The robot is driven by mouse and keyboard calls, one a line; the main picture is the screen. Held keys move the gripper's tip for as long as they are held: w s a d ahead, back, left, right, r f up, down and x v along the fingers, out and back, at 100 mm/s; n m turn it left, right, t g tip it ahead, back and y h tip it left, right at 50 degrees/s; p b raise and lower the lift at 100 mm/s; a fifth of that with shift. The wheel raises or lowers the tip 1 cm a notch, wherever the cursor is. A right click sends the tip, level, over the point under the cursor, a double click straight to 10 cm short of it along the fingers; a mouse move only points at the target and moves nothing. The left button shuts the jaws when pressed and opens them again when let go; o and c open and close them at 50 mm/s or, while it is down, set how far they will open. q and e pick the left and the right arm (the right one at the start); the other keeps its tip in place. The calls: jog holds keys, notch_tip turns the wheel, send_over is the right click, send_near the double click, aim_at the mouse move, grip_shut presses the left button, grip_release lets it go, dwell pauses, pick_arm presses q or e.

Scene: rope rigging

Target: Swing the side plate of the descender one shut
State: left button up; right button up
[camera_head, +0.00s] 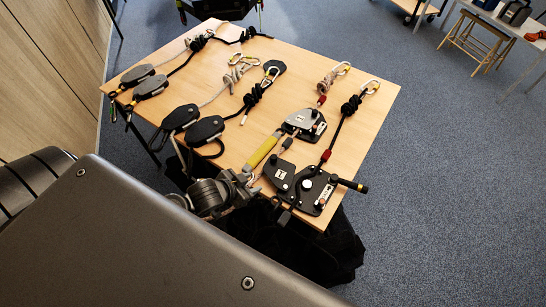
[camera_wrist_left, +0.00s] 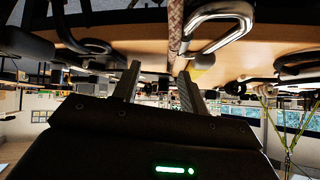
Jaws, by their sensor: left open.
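A black descender (camera_head: 314,192) lies at the table's near edge. Its side plate (camera_head: 280,174), with a white label, is swung out to the left of the body. A second descender (camera_head: 305,123), with a silver plate, lies just behind it. I cannot read which one is marked one. My left gripper (camera_head: 247,180) is at the near table edge, left of the black descender's side plate and apart from it. In the left wrist view its two fingers (camera_wrist_left: 158,82) are spread and empty. A rope (camera_wrist_left: 175,25) and a silver carabiner (camera_wrist_left: 222,22) show beyond them. My right gripper is not in view.
The wooden table (camera_head: 360,125) also bears a yellow sleeve (camera_head: 262,151), several black pulleys, ropes and carabiners. A knotted rope (camera_head: 346,112) with a red end runs to the black descender. Open blue carpet (camera_head: 450,190) lies to the right.

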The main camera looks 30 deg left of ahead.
aim_at(272, 157)
pick_arm(q)
jog(key=w+h, duration=0.1)
jog(key=w+a+r+m+h, duration=0.1)
jog(key=w+r+m+t+h, duration=0.1)
jog(key=shift+w+a, duration=0.2)
jog(key=shift+w, duration=0.15)
jog(key=a+h, duration=0.1)
jog(key=w+a+r+m+h, duration=0.1)
jog(key=h, duration=0.1)
jog(key=shift+w+a+r+m, duration=0.2)
jog(key=shift+a+m, duration=0.1)
jog(key=shift+a+r+m+g+h, duration=0.3)
jog(key=shift+a+r+g+h, duration=0.2)
jog(key=shift+a+g, duration=0.15)
jog(key=p+x, duration=0.1)
jog(key=x, duration=1)
jog(key=shift+w+r, duration=0.1)
jog(key=shift+a, duration=0.1)
grip_shut()
